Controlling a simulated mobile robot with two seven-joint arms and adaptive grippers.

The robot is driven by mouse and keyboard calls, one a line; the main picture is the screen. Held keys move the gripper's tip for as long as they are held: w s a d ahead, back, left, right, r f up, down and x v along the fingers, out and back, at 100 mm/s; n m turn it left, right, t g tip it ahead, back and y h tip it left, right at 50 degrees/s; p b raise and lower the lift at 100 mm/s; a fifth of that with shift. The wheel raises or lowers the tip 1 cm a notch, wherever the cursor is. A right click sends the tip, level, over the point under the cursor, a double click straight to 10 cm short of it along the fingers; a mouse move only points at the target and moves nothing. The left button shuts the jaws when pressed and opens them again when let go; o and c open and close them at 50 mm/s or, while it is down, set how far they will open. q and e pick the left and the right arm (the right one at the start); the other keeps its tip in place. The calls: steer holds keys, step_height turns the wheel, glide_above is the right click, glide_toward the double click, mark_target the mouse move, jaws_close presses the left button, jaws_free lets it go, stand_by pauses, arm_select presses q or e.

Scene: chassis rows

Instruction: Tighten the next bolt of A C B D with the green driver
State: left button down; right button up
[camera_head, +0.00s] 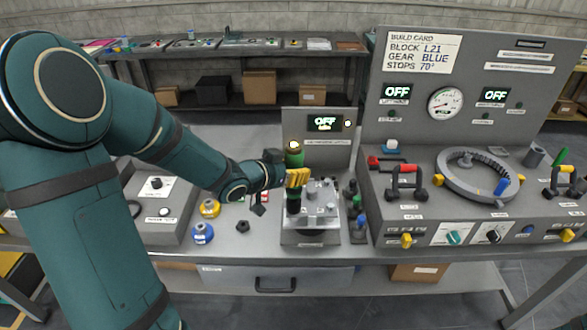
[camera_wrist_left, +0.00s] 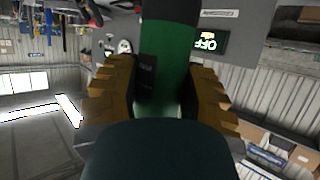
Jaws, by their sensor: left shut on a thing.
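My left gripper (camera_head: 297,178) comes in from the left and is shut on the green driver (camera_head: 294,160), which stands upright. The driver also shows between the yellow fingers in the left wrist view (camera_wrist_left: 170,65). Its lower end is over the left side of the grey block (camera_head: 312,238) with the bolts. A few bolts (camera_head: 312,193) stand on the block beside the driver. The bolt under the driver is hidden, so I cannot tell whether the tip touches one. The bolt letters are too small to read. My right gripper is not in view.
A panel with a lit OFF display (camera_head: 325,124) stands right behind the block. A rack with green and blue handled tools (camera_head: 357,215) is close on the right. Yellow (camera_head: 209,208) and blue (camera_head: 202,233) knob-like parts lie on the left. A grey ring fixture (camera_head: 478,178) stands farther right.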

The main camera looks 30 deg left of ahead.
mark_target(287, 153)
arm_select(q)
steer(key=shift+r, duration=0.1)
stand_by(0.8)
steer(key=shift+r+p, duration=2.4)
steer(key=shift+r, duration=0.05)
steer(key=shift+w, duration=0.1)
